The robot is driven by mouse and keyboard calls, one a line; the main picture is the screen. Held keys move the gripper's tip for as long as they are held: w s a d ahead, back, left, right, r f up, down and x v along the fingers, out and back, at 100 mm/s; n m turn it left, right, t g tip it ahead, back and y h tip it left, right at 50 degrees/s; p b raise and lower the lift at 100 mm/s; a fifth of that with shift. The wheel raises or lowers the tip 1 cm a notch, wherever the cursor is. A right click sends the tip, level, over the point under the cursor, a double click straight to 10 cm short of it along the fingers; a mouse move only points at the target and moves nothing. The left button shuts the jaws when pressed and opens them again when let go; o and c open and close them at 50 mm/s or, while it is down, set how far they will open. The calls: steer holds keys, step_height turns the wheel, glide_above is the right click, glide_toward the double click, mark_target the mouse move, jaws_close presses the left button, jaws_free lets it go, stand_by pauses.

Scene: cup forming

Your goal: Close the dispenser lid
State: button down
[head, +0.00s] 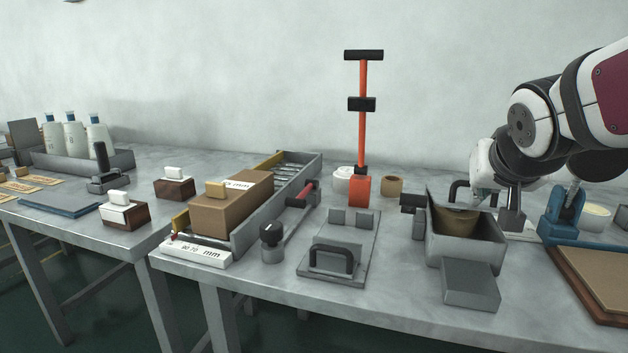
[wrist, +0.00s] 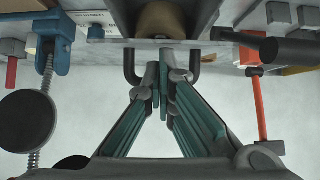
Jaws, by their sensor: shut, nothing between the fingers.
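The dispenser is an open-topped grey metal box (head: 458,248) at the right of the table in the head view, with a brown roll (head: 458,216) inside. The roll (wrist: 160,18) also shows at the top of the wrist view. A black U-shaped handle (head: 454,188) rises at the box's far side. In the wrist view, the handle (wrist: 129,68) projects from a thin grey edge, apparently the open lid (wrist: 190,43) seen edge-on. My gripper (wrist: 163,85) is shut and empty, its fingertips between the handle's two legs. Contact cannot be told. In the head view my gripper (head: 482,188) is partly hidden behind the box.
A blue tool (head: 565,215) stands close right of my gripper. A red post with black bars (head: 362,120) stands left of the dispenser. A grey plate with a black handle (head: 335,262) and a cardboard box (head: 230,208) lie farther left. Bare table shows between plate and dispenser.

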steer(key=shift+s+a+f+b, duration=0.1)
steer(key=shift+s+f+b, duration=0.15)
steer(key=shift+f+b, duration=0.65)
steer(key=shift+s+a+f+b, duration=0.1)
steer(key=shift+s+f+b, duration=0.15)
steer(key=shift+f+b, duration=0.6)
steer(key=shift+f, duration=0.1)
steer(key=shift+d, duration=0.1)
